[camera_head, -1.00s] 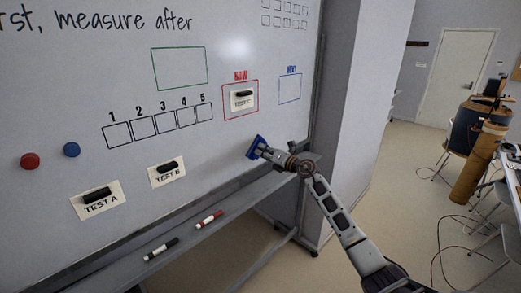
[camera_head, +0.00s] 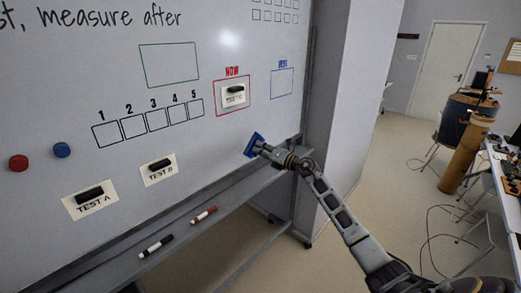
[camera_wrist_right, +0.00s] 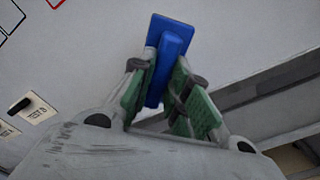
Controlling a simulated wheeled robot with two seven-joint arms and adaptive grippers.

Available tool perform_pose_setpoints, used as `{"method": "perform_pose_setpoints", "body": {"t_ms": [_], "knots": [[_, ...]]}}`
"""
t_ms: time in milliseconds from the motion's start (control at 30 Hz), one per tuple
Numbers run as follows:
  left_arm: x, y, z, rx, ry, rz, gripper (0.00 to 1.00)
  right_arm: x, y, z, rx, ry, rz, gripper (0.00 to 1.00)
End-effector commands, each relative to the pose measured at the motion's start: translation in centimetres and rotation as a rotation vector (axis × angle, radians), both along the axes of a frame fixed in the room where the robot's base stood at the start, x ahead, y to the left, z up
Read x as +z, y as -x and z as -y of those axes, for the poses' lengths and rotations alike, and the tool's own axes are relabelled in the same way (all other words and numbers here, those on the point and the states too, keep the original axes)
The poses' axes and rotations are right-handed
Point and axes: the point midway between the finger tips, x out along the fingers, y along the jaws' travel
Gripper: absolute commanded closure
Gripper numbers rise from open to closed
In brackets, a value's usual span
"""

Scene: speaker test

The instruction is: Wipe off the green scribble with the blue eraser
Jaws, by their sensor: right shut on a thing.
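The blue eraser (camera_head: 253,145) is held at the lower right of the whiteboard (camera_head: 215,150), below the red NOW frame. My right gripper (camera_head: 264,149) is shut on it. In the right wrist view the eraser (camera_wrist_right: 172,27) sits between the green finger pads, with its broad face towards the board; I cannot tell whether it touches. No green scribble shows in either view. A green rectangle outline (camera_head: 142,66) on the board is empty inside. My left gripper is not in view.
Cards TEST A (camera_head: 91,200) and TEST B (camera_head: 159,168), a card in the NOW frame (camera_head: 234,95), and red (camera_head: 18,162) and blue (camera_head: 62,150) magnets are on the board. A pillar (camera_head: 355,110) stands right.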

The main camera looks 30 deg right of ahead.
Motion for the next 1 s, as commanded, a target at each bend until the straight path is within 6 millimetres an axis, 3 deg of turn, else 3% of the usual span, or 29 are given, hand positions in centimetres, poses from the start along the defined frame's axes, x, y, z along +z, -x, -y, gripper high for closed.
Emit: {"method": "perform_pose_setpoints", "body": {"t_ms": [400, 1000], "knots": [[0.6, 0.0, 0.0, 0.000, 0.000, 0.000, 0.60, 0.0, 2.2, 0.8, -0.001, 0.001, 0.000, 1.00], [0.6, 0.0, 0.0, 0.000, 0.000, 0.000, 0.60, 0.0, 2.4, 0.9, 0.000, 0.000, 0.000, 1.00]]}}
